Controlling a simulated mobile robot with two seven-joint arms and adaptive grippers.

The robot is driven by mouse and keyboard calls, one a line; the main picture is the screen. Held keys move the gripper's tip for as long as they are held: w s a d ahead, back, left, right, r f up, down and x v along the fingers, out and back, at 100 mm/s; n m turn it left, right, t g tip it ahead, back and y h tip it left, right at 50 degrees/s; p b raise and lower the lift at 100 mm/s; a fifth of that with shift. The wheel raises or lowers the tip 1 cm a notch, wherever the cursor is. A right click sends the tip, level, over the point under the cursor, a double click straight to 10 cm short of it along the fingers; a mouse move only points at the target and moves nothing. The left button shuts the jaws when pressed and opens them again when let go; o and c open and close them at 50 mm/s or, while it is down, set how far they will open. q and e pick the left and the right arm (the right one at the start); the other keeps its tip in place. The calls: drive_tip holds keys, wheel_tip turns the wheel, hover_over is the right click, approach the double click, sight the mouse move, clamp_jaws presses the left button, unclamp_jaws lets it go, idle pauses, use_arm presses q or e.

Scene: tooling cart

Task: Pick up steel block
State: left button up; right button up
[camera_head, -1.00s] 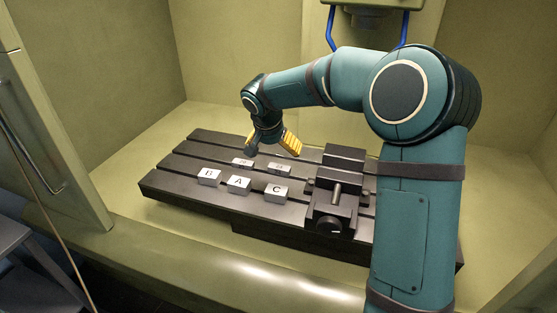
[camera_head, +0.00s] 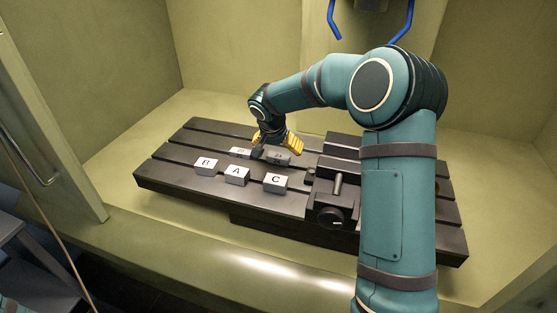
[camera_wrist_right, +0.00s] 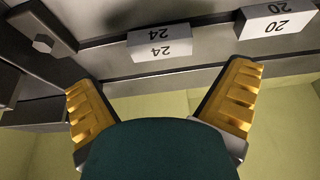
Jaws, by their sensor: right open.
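Several pale steel blocks lie on the dark slotted table. In the head view, blocks B (camera_head: 206,166), A (camera_head: 237,175) and C (camera_head: 275,183) form the front row. Behind them are a left block (camera_head: 240,152) and a right block (camera_head: 280,159), partly hidden by my gripper. The wrist view shows blocks marked 24 (camera_wrist_right: 160,43) and 20 (camera_wrist_right: 276,20). My right gripper (camera_head: 277,147) is open and empty above the back row. Its yellow fingers (camera_wrist_right: 160,92) are wide apart, with block 24 lying beyond the gap, apart from them. My left gripper is out of view.
A dark vise (camera_head: 337,190) stands on the slotted table (camera_head: 170,178), right of the blocks; part of it shows at the left of the wrist view. Pale enclosure walls stand around the table. Its left end is clear.

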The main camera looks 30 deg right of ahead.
sight(279, 155)
drive_tip(key=x, duration=0.2)
drive_tip(key=b+x, duration=0.1)
drive_tip(key=x, duration=0.2)
drive_tip(key=shift+a+f, duration=0.1)
drive_tip(key=shift+a, duration=0.1)
drive_tip(key=c, duration=1.2)
